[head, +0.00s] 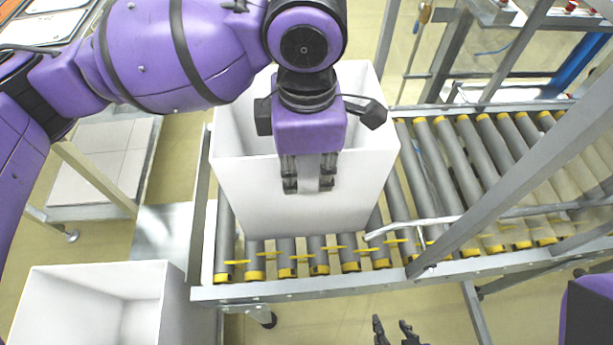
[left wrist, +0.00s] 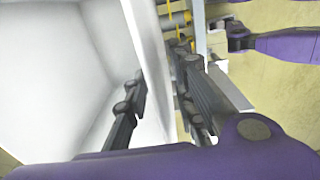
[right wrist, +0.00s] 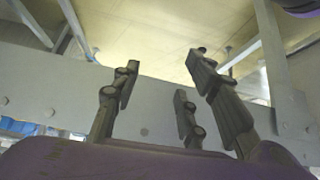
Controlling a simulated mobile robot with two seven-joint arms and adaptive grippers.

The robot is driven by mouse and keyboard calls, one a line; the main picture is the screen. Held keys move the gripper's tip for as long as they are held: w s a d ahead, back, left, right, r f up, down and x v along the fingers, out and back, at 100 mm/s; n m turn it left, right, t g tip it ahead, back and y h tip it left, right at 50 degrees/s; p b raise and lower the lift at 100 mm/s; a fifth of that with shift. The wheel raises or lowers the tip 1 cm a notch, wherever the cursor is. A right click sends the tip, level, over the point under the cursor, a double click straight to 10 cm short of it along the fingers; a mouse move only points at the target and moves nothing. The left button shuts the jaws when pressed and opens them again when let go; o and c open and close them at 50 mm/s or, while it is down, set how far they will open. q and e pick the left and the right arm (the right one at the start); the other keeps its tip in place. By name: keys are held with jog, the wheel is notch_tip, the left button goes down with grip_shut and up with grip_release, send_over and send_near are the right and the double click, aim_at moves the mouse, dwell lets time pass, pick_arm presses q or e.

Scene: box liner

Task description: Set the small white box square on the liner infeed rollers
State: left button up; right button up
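The small white box (head: 307,212) is open-topped and stands over the infeed rollers (head: 226,240), at their left end, with its near wall facing me and looking roughly square to the frame. Any gap under it is hard to tell. My left gripper (head: 308,177) reaches down over its near wall. Two fingers lie on the outside face. In the left wrist view the wall (left wrist: 150,45) runs between the fingers, with one finger inside, and they look closed on it. My right gripper (head: 394,330) is open and empty, below the conveyor's near side.
A second open white box (head: 95,300) stands at lower left, off the conveyor. The conveyor's near side rail (head: 330,284) runs below the box, and a diagonal grey post (head: 510,190) crosses the right side. More rollers (head: 480,150) lie free to the right.

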pick_arm(q)
jog(key=shift+r+p, duration=0.35)
jog(key=shift+r, duration=3.55)
